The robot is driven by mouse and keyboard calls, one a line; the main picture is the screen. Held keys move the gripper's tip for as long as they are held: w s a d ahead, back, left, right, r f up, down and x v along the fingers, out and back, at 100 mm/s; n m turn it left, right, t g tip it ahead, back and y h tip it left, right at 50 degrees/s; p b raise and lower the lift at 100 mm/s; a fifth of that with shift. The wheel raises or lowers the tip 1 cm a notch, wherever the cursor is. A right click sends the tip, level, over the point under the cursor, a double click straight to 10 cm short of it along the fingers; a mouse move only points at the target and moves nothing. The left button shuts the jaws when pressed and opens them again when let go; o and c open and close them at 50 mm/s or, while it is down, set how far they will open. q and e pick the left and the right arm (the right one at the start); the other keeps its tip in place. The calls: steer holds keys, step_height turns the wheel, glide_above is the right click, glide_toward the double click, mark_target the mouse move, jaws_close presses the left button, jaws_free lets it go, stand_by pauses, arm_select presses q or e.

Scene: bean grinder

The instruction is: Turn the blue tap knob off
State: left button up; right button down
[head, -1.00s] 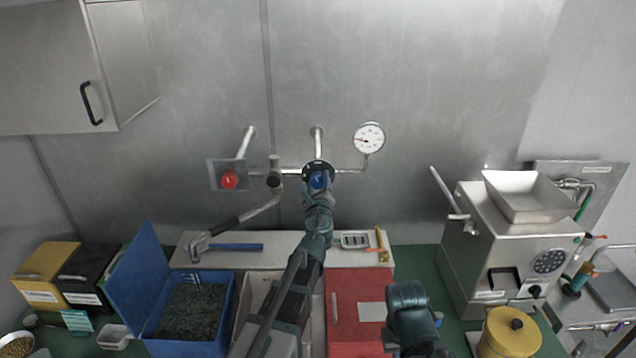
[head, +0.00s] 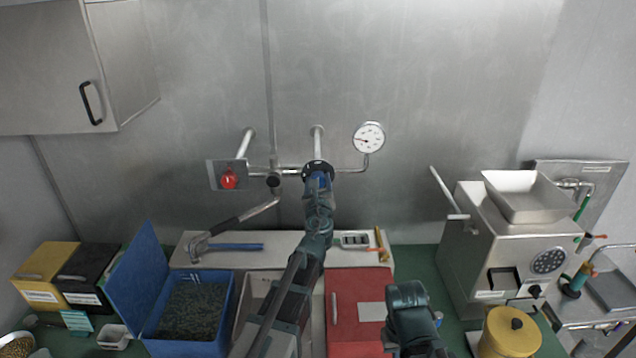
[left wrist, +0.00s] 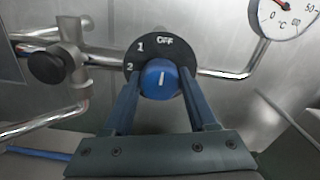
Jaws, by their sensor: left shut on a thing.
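The blue tap knob (left wrist: 162,79) sits on a round black dial plate (left wrist: 143,45) marked 1, 2 and OFF in the left wrist view. The white line on the knob points up, towards OFF. My left gripper (left wrist: 160,84) has one finger on each side of the knob and is shut on it. In the head view, my left gripper (head: 318,183) reaches up to the black dial plate (head: 317,166) on the wall pipe and mostly covers the knob. A dark link of my right arm shows at the bottom, but its gripper does not.
A red knob (head: 228,180) and a black knob (head: 273,181) are left of the blue one. A gauge (head: 368,138) hangs at its upper right. Below are a shelf with a blue-handled tool (head: 236,247), a blue bin (head: 233,300) and a red box (head: 360,285). The grinder (head: 520,245) stands right.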

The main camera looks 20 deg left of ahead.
arm_select(q)
steer(key=o, duration=1.4)
steer(key=shift+c, duration=0.2)
